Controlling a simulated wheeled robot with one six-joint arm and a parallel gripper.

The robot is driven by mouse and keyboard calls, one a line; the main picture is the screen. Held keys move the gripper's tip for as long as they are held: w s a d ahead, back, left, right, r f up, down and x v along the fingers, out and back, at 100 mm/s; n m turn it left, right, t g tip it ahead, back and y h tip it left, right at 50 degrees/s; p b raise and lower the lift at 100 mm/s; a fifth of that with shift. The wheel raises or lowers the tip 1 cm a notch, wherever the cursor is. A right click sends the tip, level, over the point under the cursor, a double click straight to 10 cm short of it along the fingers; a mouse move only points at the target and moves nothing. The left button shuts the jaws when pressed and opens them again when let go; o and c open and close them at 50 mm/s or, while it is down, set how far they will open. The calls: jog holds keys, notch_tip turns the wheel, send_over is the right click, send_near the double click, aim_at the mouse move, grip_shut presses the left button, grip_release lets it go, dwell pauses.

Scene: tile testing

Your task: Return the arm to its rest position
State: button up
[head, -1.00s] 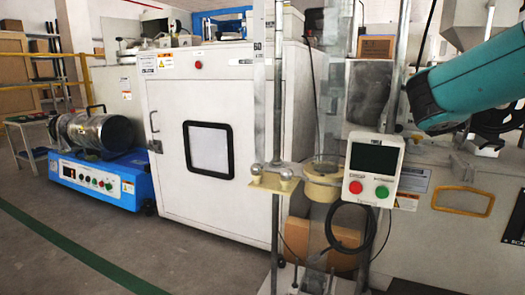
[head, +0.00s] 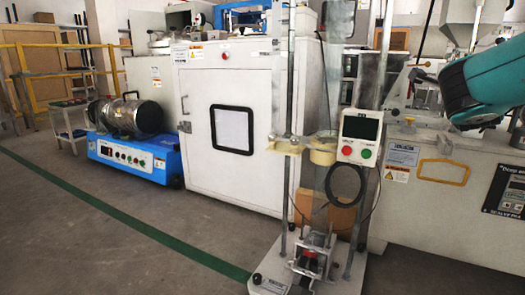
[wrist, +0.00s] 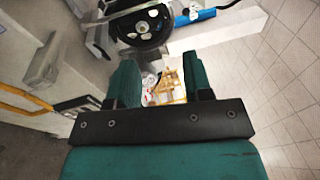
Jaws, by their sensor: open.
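My gripper (wrist: 160,82) shows in the wrist view with its two teal fingers apart. Nothing is held between them. Beyond the gap I see floor and small blurred yellow and white things at a distance. In the head view my teal arm (head: 490,85) with a dark joint cover reaches in from the right edge, in front of the grey machine. My gripper is not visible in the head view.
A drop tester with a control box (head: 360,137) stands in front of a white test cabinet (head: 270,180). A blue machine (head: 130,156) with a metal drum is at left. A grey machine (head: 450,225) is at right. Floor at lower left is clear.

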jog(key=s+a+r+n+g+y+p, duration=0.2)
jog(key=s+a+n+g+y+p, duration=0.2)
jog(key=s+a+n+y+p, duration=0.45)
jog(key=s+a+r+n+g+y+p, duration=0.1)
jog(key=s+a+n+g+y+p, duration=0.35)
jog(key=a+n+p, duration=0.7)
jog(key=s+a+r+n+g+y+p, duration=0.1)
jog(key=s+a+r+n+g+p, duration=0.25)
jog(key=s, duration=0.35)
jog(key=s+a+r+n+g+y+p, duration=0.1)
jog(key=s+a+r+n+g+p, duration=0.15)
jog(key=s+n+p, duration=0.35)
jog(key=s+a+r+n+g+y+p, duration=0.1)
jog(key=s+a+r+n+g+p, duration=0.2)
jog(key=s, duration=0.6)
notch_tip(320, 180, up, 34)
jog(key=w+t+p, duration=0.1)
jog(key=p, duration=3.3)
jog(key=shift+w, duration=0.2)
